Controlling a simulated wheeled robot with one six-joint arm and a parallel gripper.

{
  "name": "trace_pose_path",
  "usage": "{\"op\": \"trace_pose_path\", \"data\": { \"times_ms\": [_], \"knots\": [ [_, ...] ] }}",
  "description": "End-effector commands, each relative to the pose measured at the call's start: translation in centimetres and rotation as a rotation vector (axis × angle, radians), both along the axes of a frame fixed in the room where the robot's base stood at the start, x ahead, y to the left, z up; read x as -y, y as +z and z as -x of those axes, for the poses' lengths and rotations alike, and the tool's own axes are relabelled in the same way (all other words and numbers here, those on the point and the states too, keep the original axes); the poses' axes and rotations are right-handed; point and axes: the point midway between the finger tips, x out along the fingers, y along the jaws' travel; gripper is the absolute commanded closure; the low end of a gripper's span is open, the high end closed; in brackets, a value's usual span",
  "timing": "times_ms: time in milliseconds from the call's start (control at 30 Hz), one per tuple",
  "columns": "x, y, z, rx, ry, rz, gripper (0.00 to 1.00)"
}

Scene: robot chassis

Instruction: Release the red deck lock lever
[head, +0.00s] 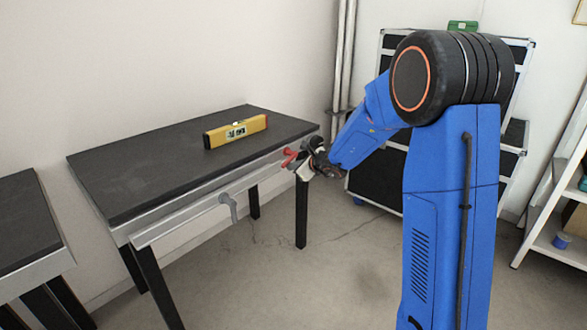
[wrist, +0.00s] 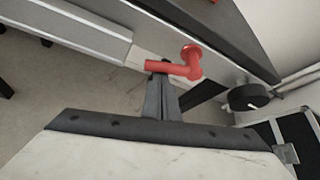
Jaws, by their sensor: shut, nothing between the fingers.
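The red deck lock lever (head: 289,156) sits at the right end of the table's front edge. In the wrist view the lever (wrist: 188,70) is a bent red rod with a round knob at its upper end and an arm pointing left. My gripper (head: 306,160) is beside it at the table corner. In the wrist view my gripper's dark fingers (wrist: 159,68) are shut together and empty. Their tips are right by the lever's left-pointing arm. I cannot tell whether they touch it.
A yellow spirit level (head: 236,131) lies on the dark table top (head: 150,160). A light rail (head: 185,217) with a grey handle (head: 230,207) runs along the table front. A black case (head: 378,168) stands behind my arm. Another dark table (head: 25,225) is at left.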

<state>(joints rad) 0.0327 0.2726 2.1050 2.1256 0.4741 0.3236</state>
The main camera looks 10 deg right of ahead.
Motion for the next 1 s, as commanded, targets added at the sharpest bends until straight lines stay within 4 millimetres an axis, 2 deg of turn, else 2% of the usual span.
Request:
{"op": "trace_pose_path", "data": {
  "times_ms": [400,1000],
  "knots": [
    [-0.4,1.2,0.2,0.001,0.001,0.0,1.0],
    [-0.4,1.5,0.2,0.002,0.001,0.0,1.0]
  ]
}}
